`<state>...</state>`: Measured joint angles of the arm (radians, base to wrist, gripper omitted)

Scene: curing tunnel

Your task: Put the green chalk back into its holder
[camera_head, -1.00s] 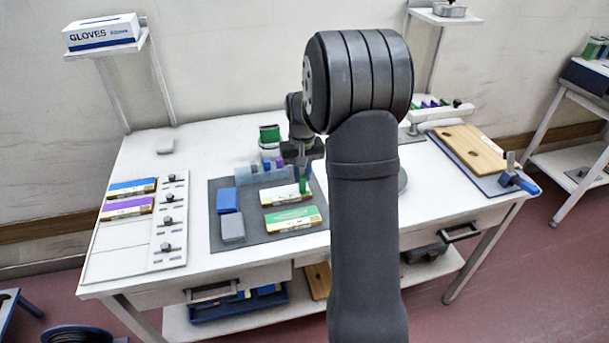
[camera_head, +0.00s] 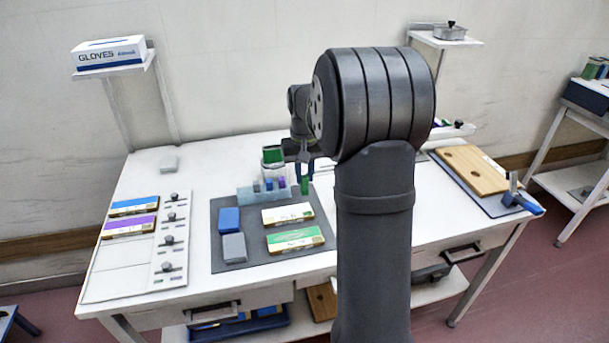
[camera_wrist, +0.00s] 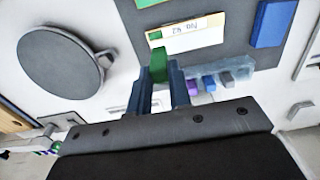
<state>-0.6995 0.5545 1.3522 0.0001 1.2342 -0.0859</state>
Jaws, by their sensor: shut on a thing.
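The green chalk (camera_head: 305,184) is upright in my gripper (camera_head: 304,166), at the right end of the holder in the head view. In the wrist view my gripper (camera_wrist: 159,74) is shut on the green chalk (camera_wrist: 157,62), whose lower end sticks out past the fingertips. The holder is a pale blue translucent rack (camera_head: 246,194) with grey, blue and purple chalks in it. It also shows in the wrist view (camera_wrist: 238,70), just right of the fingers. I cannot tell whether the chalk touches the holder or is above it.
A dark mat (camera_head: 240,262) bears a white-labelled block (camera_head: 288,215), a green-labelled block (camera_head: 296,238), a blue block (camera_head: 229,220) and a grey block (camera_head: 234,247). A cup with a green top (camera_head: 273,156) stands behind the holder. A round grey disc (camera_wrist: 60,60) lies left in the wrist view.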

